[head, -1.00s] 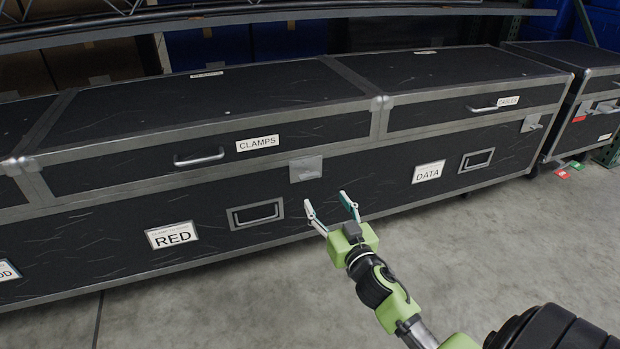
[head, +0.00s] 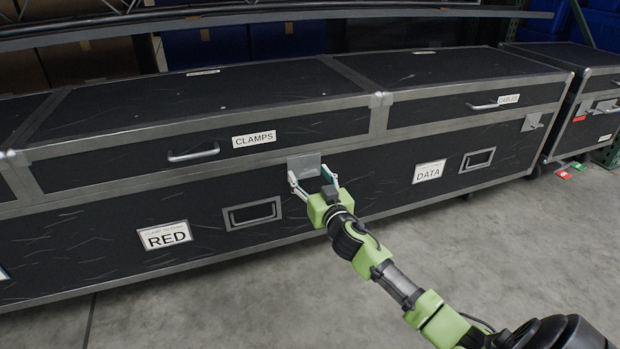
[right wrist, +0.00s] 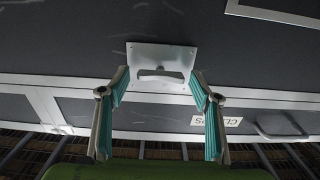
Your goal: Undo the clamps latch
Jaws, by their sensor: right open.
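The clamps latch (head: 304,165) is a grey metal plate on the black case front, below and right of the CLAMPS label (head: 254,139). In the right wrist view the latch (right wrist: 160,56) shows a raised bar (right wrist: 160,75) on its plate. My right gripper (head: 312,177) is open, with its fingertips at the lower part of the latch plate. In the right wrist view the gripper's fingers (right wrist: 160,87) stand one on each side of the bar, with a gap to it. Whether they touch the plate I cannot tell. My left gripper is not in view.
The clamps lid has a handle (head: 194,155). A recessed handle (head: 252,214) sits on the case front left of my gripper. The cables lid (head: 480,97) is to the right, with another latch (head: 532,121). Grey floor (head: 200,310) in front is clear.

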